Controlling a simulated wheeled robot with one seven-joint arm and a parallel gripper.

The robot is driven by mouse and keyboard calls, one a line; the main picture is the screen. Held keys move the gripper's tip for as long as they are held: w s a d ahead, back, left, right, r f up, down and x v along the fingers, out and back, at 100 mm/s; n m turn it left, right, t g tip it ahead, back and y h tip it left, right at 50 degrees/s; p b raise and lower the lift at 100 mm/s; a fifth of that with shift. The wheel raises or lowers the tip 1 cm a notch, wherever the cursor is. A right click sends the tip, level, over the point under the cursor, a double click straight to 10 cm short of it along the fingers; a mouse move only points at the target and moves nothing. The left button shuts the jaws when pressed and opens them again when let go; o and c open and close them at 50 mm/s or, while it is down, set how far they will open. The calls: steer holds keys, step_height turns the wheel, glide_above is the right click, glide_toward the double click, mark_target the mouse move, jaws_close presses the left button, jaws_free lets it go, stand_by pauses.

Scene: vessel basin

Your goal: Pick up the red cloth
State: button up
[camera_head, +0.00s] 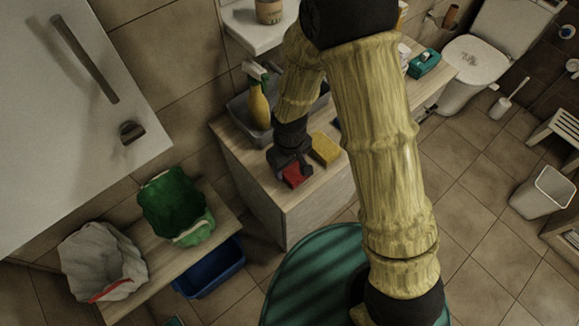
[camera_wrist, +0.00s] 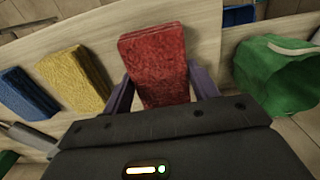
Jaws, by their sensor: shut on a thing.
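The red cloth (camera_wrist: 155,62) is a thick, folded-looking rectangular block with a rough surface. In the wrist view it lies between the two purple-grey fingers of my gripper (camera_wrist: 160,95), which are shut on its sides. In the head view the red cloth (camera_head: 294,174) shows at the front corner of the wooden counter (camera_head: 318,185), with my gripper (camera_head: 290,164) over it. Its far part is partly covered by the gripper in the head view. I cannot tell whether it touches the counter or is slightly raised.
A yellow cloth (camera_head: 325,149) lies just right of my gripper; a blue one (camera_wrist: 25,93) is beyond it in the wrist view. A yellow spray bottle (camera_head: 259,107) stands behind.

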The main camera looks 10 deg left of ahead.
step_height(320, 180, up, 8)
steer(key=shift+r, duration=0.1)
stand_by(0.5)
